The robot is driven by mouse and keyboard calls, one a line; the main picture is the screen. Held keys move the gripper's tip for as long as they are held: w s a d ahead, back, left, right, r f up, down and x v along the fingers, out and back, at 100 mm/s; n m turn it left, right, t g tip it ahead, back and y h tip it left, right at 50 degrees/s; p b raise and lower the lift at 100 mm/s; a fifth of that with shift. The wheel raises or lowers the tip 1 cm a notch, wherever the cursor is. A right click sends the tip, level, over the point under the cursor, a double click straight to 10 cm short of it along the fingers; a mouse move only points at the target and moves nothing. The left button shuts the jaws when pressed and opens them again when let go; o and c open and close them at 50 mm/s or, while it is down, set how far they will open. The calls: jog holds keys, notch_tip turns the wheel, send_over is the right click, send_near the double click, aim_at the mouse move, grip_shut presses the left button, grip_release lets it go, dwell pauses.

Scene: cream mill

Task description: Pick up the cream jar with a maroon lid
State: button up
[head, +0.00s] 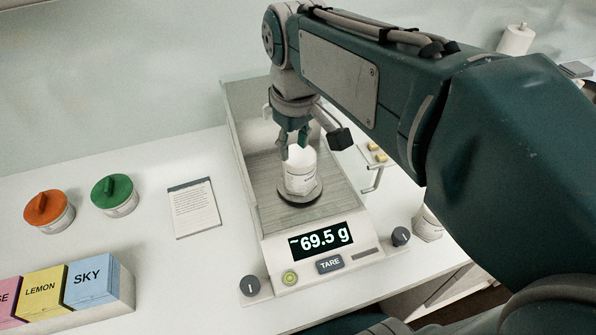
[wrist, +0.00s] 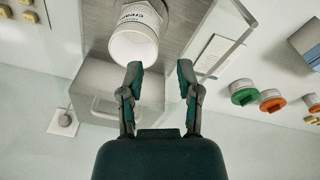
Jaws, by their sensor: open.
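A white jar labelled "cream" (head: 300,180) stands upright on the round pan of the scale. Its top looks white, and I see no maroon lid on it. In the wrist view the jar (wrist: 137,36) lies beyond my left fingertip, off to the left of the gap. My gripper (head: 296,142) points down at the jar's top, open and empty. In the wrist view its two fingertips (wrist: 160,70) are apart with nothing between them. Another white jar (head: 428,225) stands right of the scale, its top hidden behind my arm. No maroon lid is clearly visible.
The scale (head: 290,255) reads -69.5 g and has clear side walls around the pan. Jars with orange (head: 49,211) and green (head: 115,194) lids and a printed card (head: 193,207) lie to its left. Coloured boxes (head: 90,282) stand at front left.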

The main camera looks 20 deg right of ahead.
aim_at(287, 164)
jog(key=shift+n+g, duration=0.6)
jog(key=w+f, duration=0.1)
jog(key=f, duration=0.1)
jog(key=w+f, duration=0.1)
jog(key=f, duration=0.2)
jog(key=shift+w+a+f, duration=0.3)
jog(key=shift+w+a, duration=0.1)
jog(key=f, duration=0.5)
jog(key=shift+d, duration=0.25)
jog(key=shift+c, duration=0.3)
grip_shut()
